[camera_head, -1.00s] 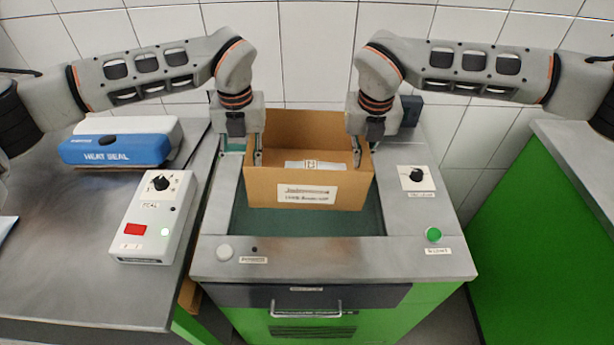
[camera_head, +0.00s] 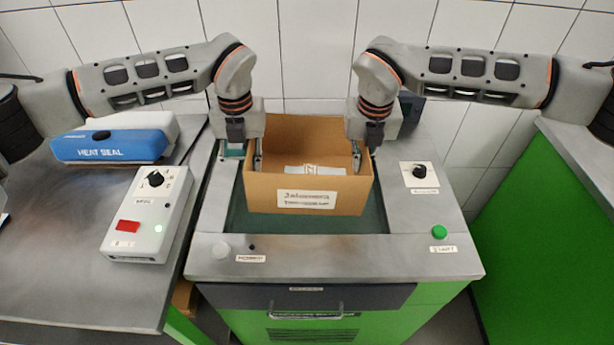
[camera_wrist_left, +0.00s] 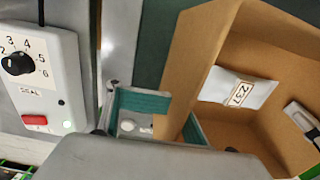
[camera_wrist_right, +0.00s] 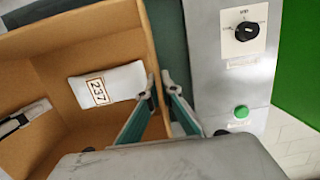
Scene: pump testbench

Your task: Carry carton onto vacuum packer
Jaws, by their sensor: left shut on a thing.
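The open-topped brown carton (camera_head: 262,192) is over the recessed chamber (camera_head: 380,212) of the green and grey vacuum packer (camera_head: 330,262). It is upright; I cannot tell whether its bottom rests on the chamber floor. My left gripper (camera_head: 256,160) is shut on the carton's left wall, one finger inside and one outside, also visible in the left wrist view (camera_wrist_left: 168,115). My right gripper (camera_head: 360,155) has its fingers closed around the right wall, as the right wrist view (camera_wrist_right: 160,88) shows. A white packet marked 237 (camera_wrist_right: 108,86) lies inside the carton.
A blue and white heat sealer (camera_head: 115,140) and its control box (camera_head: 148,215) stand on the left bench. The packer has a knob (camera_head: 419,173) and green button (camera_head: 439,232) at right. A green-sided bench (camera_head: 545,220) stands at far right, across a gap.

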